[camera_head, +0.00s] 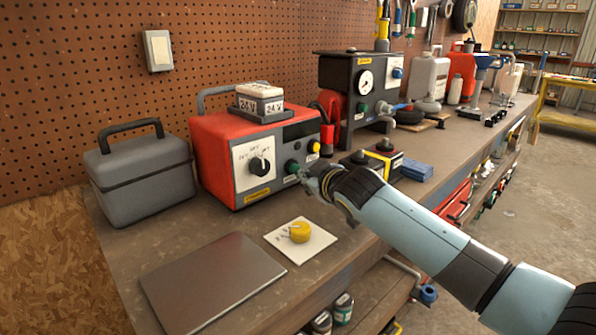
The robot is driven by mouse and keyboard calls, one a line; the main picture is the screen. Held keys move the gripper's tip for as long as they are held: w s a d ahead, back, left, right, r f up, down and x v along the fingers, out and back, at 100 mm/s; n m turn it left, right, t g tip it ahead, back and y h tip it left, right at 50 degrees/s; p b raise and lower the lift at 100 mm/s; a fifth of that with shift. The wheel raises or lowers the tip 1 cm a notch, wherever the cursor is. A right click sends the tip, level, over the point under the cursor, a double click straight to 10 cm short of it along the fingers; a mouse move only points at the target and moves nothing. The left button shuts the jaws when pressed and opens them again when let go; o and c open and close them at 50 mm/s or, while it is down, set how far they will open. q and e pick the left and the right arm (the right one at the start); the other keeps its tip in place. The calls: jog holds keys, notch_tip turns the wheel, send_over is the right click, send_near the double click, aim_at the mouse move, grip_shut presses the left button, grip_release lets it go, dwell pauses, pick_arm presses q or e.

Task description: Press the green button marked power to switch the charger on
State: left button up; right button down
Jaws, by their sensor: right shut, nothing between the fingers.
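The charger (215,150) is a red and dark grey box on the workbench, with a carry handle at its left. Its front has a black rotary knob (259,166) on a white plate. To the right of the knob is a green button (292,167), with a yellow button (314,147) higher and further right. My right gripper (305,174) is shut and empty, its tips right beside the green button. I cannot tell whether they touch it. The labels near the buttons are too small or partly hidden to read. My left gripper is out of view.
A white 24 V battery block (260,98) sits on top of the charger. A grey toolbox (140,170) stands left. A metal plate (213,283) and a white card (320,240) with a yellow knob (299,232) lie in front. A black gauge unit (340,75) stands behind right.

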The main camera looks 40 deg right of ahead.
jog(key=shift+w, duration=0.5)
jog(key=shift+s, duration=0.15)
dwell(0.3)
jog(key=shift+s+d+p, duration=0.1)
jog(key=shift+s+p, duration=0.45)
jog(key=shift+s, duration=0.5)
jog(key=shift+s, duration=0.3)
jog(key=shift+s+d+p, duration=0.2)
jog(key=shift+s+p, duration=0.35)
jog(key=shift+s, duration=0.8)
jog(key=shift+s+d+p, duration=0.2)
jog(key=shift+s+p, duration=0.3)
jog(key=shift+s, duration=0.85)
